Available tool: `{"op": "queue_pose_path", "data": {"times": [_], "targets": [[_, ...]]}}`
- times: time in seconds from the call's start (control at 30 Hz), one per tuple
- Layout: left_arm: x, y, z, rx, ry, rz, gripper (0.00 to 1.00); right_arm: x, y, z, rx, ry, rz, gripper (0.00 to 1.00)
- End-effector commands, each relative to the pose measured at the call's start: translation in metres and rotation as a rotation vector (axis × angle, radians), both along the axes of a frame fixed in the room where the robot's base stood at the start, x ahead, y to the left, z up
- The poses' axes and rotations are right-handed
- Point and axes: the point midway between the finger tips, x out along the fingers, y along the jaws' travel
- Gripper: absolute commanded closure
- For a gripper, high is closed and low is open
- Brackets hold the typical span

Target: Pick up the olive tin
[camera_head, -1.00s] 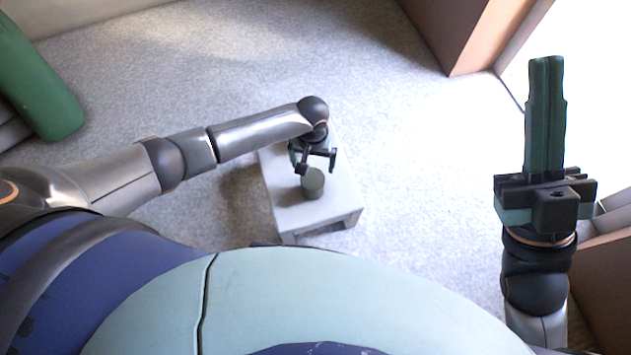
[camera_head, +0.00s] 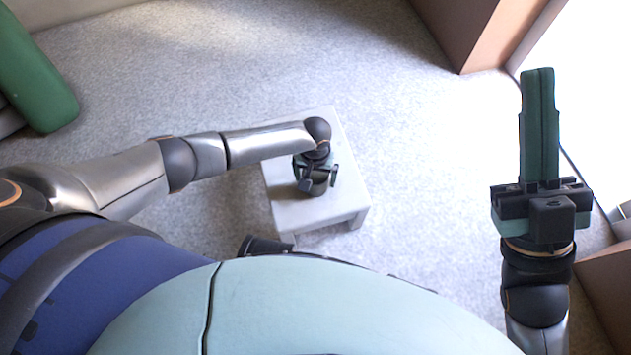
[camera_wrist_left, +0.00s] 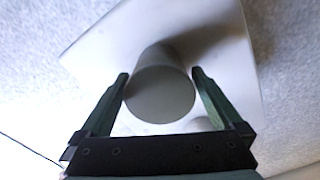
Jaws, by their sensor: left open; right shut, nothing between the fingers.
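The olive tin (camera_wrist_left: 160,95) stands on a small white table (camera_head: 290,217). In the wrist view it lies between the two fingers of my left gripper (camera_wrist_left: 160,82), which is open, with a finger on each side. In the head view my left gripper (camera_head: 319,184) is over the tin (camera_head: 318,188) and hides most of it. I cannot tell whether the fingers touch the tin. My right gripper (camera_head: 539,75) is shut and empty, raised at the right, away from the table.
The small table stands on grey carpet (camera_head: 420,170) with clear floor around it. A green padded piece of furniture (camera_head: 35,75) is at the upper left. A brown cabinet (camera_head: 455,30) stands at the upper right, and another brown piece (camera_head: 608,270) at the lower right.

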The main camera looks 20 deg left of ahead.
Motion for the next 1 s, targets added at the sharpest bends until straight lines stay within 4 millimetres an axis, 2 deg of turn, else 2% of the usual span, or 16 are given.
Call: {"op": "queue_pose_path", "data": {"times": [0.03,0.07,0.3,1.0], "targets": [[0.0007,-0.0001,-0.0092,0.0,-0.001,0.0,0.0,0.0004,0.0009,-0.009,-0.005,0.003,-0.002,1.0],[0.0008,-0.0002,-0.0103,0.0,-0.001,0.0,0.0,0.0007,0.0012,-0.0103,-0.007,0.005,-0.002,1.0],[0.0007,-0.0004,-0.009,-0.001,-0.001,0.0,0.0,0.0015,0.0018,-0.0091,-0.006,0.012,-0.004,1.0],[0.0001,-0.0005,-0.0093,-0.001,0.0,0.0,0.79,0.0008,0.0012,-0.0078,0.003,0.008,-0.004,1.0]]}}
